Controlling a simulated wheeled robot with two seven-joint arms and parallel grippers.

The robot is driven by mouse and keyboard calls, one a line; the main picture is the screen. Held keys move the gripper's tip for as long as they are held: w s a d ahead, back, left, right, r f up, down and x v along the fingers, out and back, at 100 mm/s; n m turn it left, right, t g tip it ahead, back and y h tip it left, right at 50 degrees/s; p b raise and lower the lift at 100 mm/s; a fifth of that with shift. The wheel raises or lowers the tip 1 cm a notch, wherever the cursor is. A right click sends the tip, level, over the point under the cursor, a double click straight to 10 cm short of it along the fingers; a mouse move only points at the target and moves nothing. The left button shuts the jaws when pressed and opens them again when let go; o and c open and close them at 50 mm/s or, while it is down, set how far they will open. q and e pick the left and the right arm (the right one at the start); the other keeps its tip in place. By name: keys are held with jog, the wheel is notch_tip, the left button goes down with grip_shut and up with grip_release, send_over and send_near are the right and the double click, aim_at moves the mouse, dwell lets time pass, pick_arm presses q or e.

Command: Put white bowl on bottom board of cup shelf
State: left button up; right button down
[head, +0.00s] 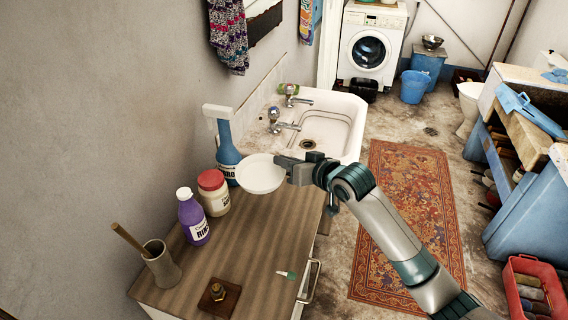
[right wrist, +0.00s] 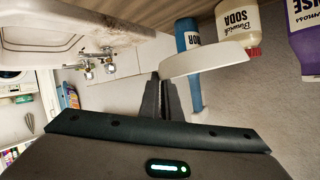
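The white bowl (head: 261,176) is at the tip of my right gripper (head: 287,165) in the head view, above the far end of the wooden counter. My right gripper is shut on its right-hand rim. In the right wrist view the bowl (right wrist: 207,60) shows edge-on, with its near rim between the dark fingertips (right wrist: 168,82). It appears held clear of the counter. I cannot pick out the cup shelf in either view. My left gripper is not in view.
A blue bottle (head: 227,150) stands close behind the bowl. A red-lidded jar (head: 213,195), a purple bottle (head: 193,217) and a brush pot (head: 162,265) stand along the wall. The sink (head: 330,125) with taps lies beyond. The counter's front middle is mostly bare.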

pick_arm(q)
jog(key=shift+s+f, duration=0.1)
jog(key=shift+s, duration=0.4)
pick_arm(e)
jog(key=s+d+f+m+t+h, duration=0.1)
jog(key=s+d+m+h, duration=0.6)
jog(key=s+d, duration=0.7)
jog(key=s+t, duration=0.1)
jog(key=s, duration=0.3)
jog(key=shift+h, duration=0.4)
jog(key=shift+d+f, duration=0.1)
